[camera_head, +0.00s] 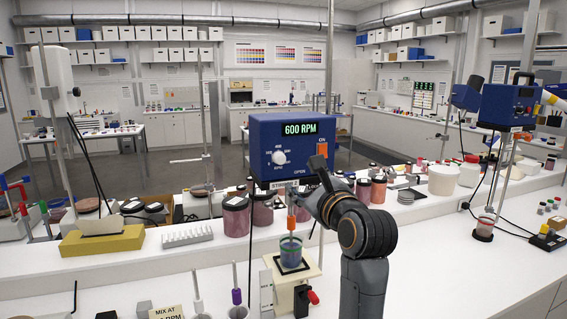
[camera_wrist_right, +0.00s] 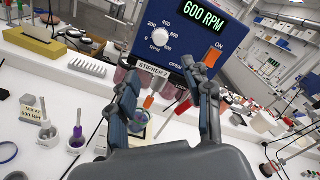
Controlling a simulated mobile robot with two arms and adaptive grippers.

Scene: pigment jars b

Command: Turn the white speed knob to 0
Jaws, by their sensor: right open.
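The white speed knob (camera_head: 279,157) is on the front of a blue stirrer box (camera_head: 259,137), whose display reads 600 RPM. In the right wrist view the knob (camera_wrist_right: 160,37) sits inside a dial marked 0, 200, 400 and 600. My right gripper (camera_head: 305,175) is in front of the lower right part of the box, below and right of the knob. My left gripper is not in view.
An orange ON switch (camera_head: 321,145) is right of the knob. Below the box, a beaker (camera_head: 290,252) with bluish contents stands on a cream-coloured stand. Dark-lidded jars (camera_head: 236,215) stand behind on the raised shelf. The white bench is clear at the right front.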

